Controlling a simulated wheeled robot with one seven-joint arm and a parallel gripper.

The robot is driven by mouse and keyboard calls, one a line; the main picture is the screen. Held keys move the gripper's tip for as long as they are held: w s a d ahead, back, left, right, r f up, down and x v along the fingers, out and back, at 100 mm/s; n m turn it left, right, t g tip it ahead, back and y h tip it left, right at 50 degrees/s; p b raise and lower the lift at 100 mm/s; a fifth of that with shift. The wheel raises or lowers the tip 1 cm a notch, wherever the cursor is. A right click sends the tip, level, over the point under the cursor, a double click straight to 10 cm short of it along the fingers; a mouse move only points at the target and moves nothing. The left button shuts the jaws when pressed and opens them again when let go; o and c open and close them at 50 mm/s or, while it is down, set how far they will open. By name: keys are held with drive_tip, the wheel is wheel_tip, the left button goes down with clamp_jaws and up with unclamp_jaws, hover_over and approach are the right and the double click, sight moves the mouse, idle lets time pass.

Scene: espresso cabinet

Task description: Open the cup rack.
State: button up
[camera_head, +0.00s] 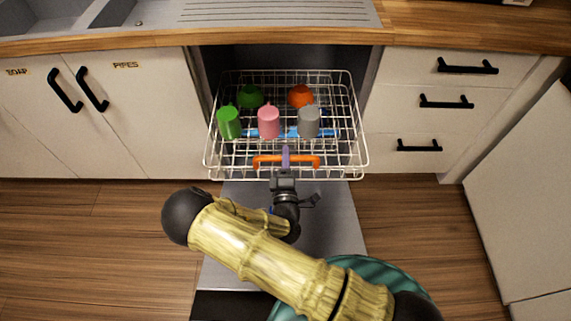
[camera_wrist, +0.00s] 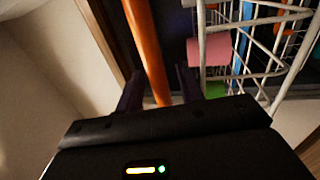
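The cup rack (camera_head: 345,110) is a white wire basket standing partly out of a dark cabinet opening, above a lowered grey door (camera_head: 335,215). It has an orange handle (camera_head: 305,161) across its front, which also shows in the wrist view (camera_wrist: 147,45). My gripper (camera_head: 286,158) is at the middle of this handle. In the wrist view my gripper (camera_wrist: 160,88) has its two dark fingers apart, with the handle between them and gaps on both sides. The rack holds green (camera_head: 228,123), pink (camera_head: 268,122) and grey (camera_head: 308,122) cups, with green and orange ones behind.
White cupboard doors with black handles (camera_head: 65,91) flank the opening on the left, drawers (camera_head: 446,102) on the right. A wooden counter with a sink (camera_head: 60,15) runs above. Wooden floor (camera_head: 100,235) is clear at left.

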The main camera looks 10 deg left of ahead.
drive_tip(key=v, duration=1.7)
drive_tip(key=shift+s, duration=0.2)
drive_tip(key=shift+f, duration=0.1)
